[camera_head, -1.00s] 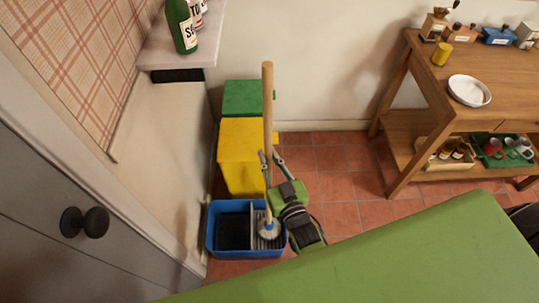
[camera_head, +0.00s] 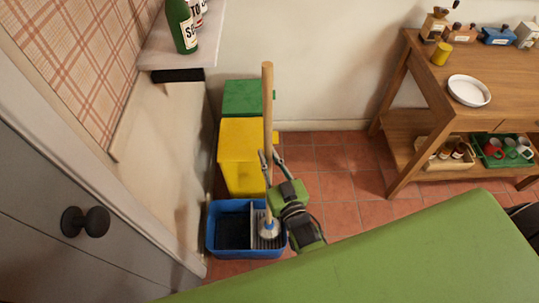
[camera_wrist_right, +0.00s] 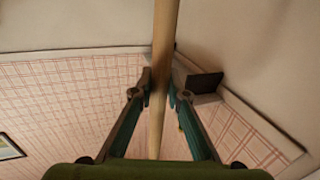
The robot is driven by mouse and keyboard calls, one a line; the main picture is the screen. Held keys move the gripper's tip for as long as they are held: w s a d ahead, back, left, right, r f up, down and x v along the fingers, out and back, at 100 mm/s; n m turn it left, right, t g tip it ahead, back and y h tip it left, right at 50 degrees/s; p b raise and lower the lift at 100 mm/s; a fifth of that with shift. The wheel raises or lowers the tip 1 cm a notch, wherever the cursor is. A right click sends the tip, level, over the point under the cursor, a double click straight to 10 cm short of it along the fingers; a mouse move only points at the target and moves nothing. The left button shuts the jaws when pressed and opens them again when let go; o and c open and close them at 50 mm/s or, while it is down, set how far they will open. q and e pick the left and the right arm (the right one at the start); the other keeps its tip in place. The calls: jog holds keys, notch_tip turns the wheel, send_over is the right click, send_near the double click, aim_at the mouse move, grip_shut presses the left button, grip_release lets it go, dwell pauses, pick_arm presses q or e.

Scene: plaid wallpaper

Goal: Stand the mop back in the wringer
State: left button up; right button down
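The mop has a long wooden handle (camera_head: 268,105) and a pale head with a blue collar (camera_head: 268,229). It stands nearly upright, its head in the right, slatted wringer part of the blue bucket (camera_head: 212,246). The bucket's left part looks dark inside. My right gripper (camera_head: 269,156) is at the lower half of the handle. In the right wrist view the handle (camera_wrist_right: 163,40) passes between its fingertips (camera_wrist_right: 160,86), which appear to touch it from both sides. Whether the mop head rests on the wringer floor is hard to tell. My left gripper is not in view.
A yellow bin (camera_head: 240,150) and a green bin (camera_head: 242,97) stand behind the bucket. A grey door (camera_head: 60,255) is at left, a shelf with bottles (camera_head: 182,28) above. A wooden table (camera_head: 425,85) stands right; a green surface (camera_head: 390,255) fills the front. Red floor tiles (camera_head: 340,160) are clear between.

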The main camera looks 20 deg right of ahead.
jog(key=c, duration=1.9)
grip_release()
jog(key=shift+s+f, duration=0.1)
jog(key=shift+f, duration=0.1)
jog(key=s, duration=1.2)
jog(key=s+f+g, duration=0.3)
jog(key=s+f, duration=0.1)
jog(key=f, duration=0.6)
jog(key=s+f+n+g+y, duration=0.1)
jog(key=s+f+g, duration=0.2)
jog(key=f, duration=0.7)
jog(key=s+f+g, duration=0.3)
jog(key=s+f, duration=0.1)
jog(key=f, duration=0.5)
jog(key=s+d+f+g+h, duration=0.1)
jog(key=s+d+f+g, duration=0.3)
jog(key=s+f, duration=0.3)
jog(key=s+d+f+g+h, duration=0.1)
jog(key=s+d+f+g, duration=0.3)
jog(key=s+f, duration=0.3)
jog(key=s, duration=0.5)
jog(key=shift+s+d+f+n, duration=0.2)
jog(key=shift+s+d+n, duration=0.1)
jog(key=shift+n, duration=0.1)
